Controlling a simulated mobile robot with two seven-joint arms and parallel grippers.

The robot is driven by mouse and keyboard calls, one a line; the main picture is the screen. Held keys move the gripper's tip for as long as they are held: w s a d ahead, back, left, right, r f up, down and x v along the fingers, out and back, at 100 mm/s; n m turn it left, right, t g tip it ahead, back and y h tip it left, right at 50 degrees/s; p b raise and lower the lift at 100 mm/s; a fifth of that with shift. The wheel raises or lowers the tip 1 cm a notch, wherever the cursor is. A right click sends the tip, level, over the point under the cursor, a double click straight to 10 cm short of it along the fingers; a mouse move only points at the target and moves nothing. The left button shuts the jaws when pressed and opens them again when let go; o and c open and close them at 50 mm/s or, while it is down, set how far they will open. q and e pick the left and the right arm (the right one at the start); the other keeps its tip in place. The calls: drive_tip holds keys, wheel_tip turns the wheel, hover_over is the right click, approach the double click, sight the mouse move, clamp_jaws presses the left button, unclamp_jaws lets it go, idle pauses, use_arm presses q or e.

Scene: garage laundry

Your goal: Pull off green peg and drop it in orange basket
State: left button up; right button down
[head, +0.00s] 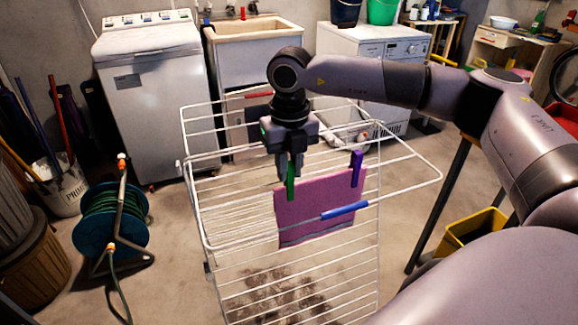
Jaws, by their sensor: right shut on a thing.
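The green peg (291,184) is upright at the top left edge of a pink cloth (315,208) on the white drying rack (410,184). My right gripper (290,168) points down and is shut on the upper part of the green peg. The peg's lower part still overlaps the cloth; I cannot tell whether it grips it. No clearly orange basket is in view. My left gripper is not in view.
A purple peg (356,168) is at the cloth's top right. A blue piece (344,211) lies along a front bar. A yellow container (470,232) stands on the floor at right. A hose reel (108,222) stands left of the rack, with a washing machine (150,90) behind.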

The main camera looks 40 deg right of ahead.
drive_tip(key=shift+r+p, duration=1.45)
drive_tip(key=shift+r, duration=0.85)
